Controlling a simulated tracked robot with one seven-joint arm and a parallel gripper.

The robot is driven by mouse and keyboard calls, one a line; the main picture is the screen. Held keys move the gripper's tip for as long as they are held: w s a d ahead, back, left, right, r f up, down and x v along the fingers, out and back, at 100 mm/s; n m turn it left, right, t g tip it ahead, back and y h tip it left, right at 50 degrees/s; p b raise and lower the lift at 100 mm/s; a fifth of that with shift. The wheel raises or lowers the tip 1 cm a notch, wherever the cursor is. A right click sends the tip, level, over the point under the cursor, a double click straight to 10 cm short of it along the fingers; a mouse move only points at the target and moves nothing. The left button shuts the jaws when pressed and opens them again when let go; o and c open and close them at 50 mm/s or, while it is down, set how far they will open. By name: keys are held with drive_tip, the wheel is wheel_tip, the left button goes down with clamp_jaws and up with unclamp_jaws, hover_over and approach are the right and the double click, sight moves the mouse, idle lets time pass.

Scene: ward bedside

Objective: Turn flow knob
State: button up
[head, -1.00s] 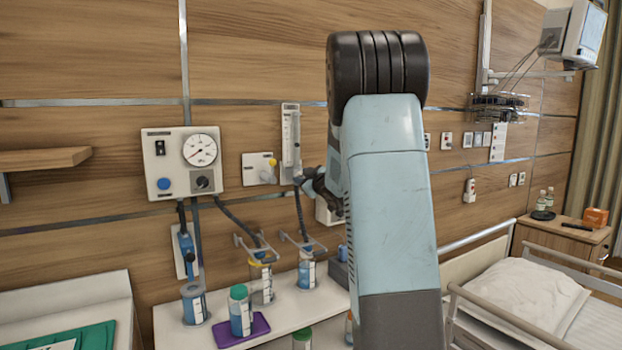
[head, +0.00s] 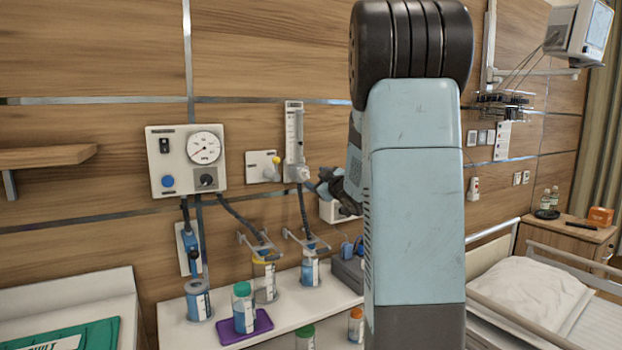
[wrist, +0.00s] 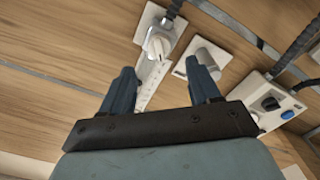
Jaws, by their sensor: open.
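The flowmeter (head: 294,138) is a pale upright tube unit on the wood wall, right of the gauge panel. Its white flow knob (wrist: 158,43) shows in the wrist view, ahead of my fingertips and between their lines. My gripper (wrist: 160,66) is open, with two dark blue-grey fingers apart and nothing between them. In the head view my gripper (head: 322,187) is just right of the flowmeter's base, partly hidden behind my arm. I cannot tell the exact gap between fingertips and knob.
Hoses hang below. A white shelf (head: 225,332) holds several bottles and jars. A bed (head: 530,290) stands right. The wall in front of my gripper is close.

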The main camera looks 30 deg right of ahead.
drive_tip(key=s, duration=0.6)
drive_tip(key=shift+s+d, duration=0.15)
drive_tip(key=shift+s, duration=0.25)
drive_tip(key=s+a+f+m+g, duration=0.2)
drive_tip(key=s+a+g, duration=0.2)
drive_tip(key=s+a, duration=0.3)
drive_tip(key=s+a+f+m+g, duration=0.1)
drive_tip(key=s+a+m+g, duration=0.2)
drive_tip(key=s+a, duration=0.4)
drive_tip(key=s+a+f+m+g, duration=0.2)
drive_tip(key=s+a+g, duration=0.3)
drive_tip(key=s, duration=1.3)
drive_tip(key=a, duration=0.3)
drive_tip(key=shift+f+m+h, duration=0.3)
drive_tip(key=shift+m, duration=0.1)
drive_tip(key=shift+w, duration=0.1)
idle(0.4)
